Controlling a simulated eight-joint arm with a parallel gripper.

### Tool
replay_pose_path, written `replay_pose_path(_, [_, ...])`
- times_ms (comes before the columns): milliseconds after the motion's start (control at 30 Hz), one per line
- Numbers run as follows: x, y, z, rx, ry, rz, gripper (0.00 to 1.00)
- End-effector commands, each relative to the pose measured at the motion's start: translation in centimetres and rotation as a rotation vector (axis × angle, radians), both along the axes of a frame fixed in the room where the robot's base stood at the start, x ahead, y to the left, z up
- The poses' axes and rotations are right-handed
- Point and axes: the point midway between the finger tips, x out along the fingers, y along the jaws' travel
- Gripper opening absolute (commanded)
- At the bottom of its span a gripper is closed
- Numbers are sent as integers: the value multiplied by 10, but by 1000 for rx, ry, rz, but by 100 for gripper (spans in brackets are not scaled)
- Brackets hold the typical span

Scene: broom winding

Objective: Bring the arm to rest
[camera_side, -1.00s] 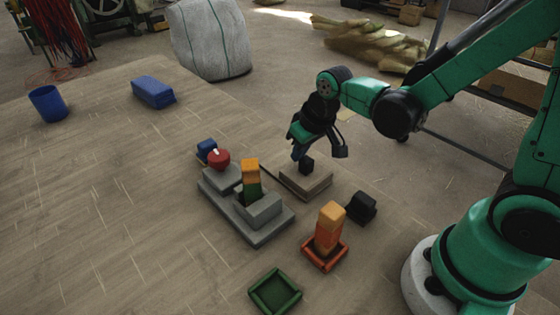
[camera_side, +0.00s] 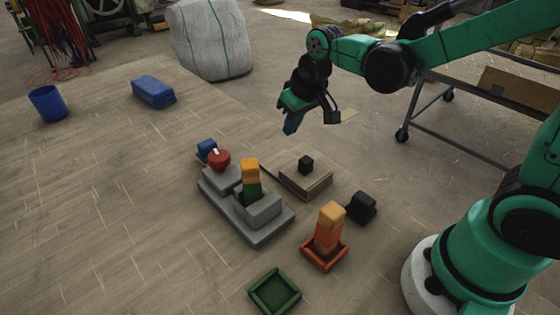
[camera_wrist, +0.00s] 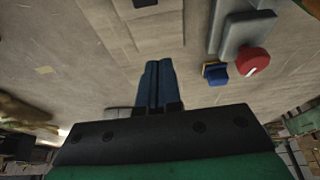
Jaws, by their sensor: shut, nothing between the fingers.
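My gripper (camera_side: 291,126) hangs in the air above and behind the wooden block, its blue fingers together with nothing between them. The closed fingers also show in the wrist view (camera_wrist: 158,75). A small black cube (camera_side: 306,164) sits on the wooden block (camera_side: 305,184), clear below the gripper. In the wrist view, part of the black cube (camera_wrist: 144,3) shows at the top edge.
The grey fixture (camera_side: 268,231) carries a red knob (camera_side: 219,160) and an orange-and-green stack (camera_side: 250,172). An orange tray (camera_side: 325,262) holds orange blocks. A green tray (camera_side: 275,292), black block (camera_side: 361,207), blue block (camera_side: 153,92) and blue bin (camera_side: 48,104) stand around.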

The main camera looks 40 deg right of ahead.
Motion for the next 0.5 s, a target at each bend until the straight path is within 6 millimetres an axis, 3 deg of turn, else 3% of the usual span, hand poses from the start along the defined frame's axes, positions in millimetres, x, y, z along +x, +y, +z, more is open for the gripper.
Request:
replay_pose_path(200, [-11, 0, 31, 0, 0, 0, 0])
replay_pose_path(500, [-25, 0, 48, 0, -28, 0, 0])
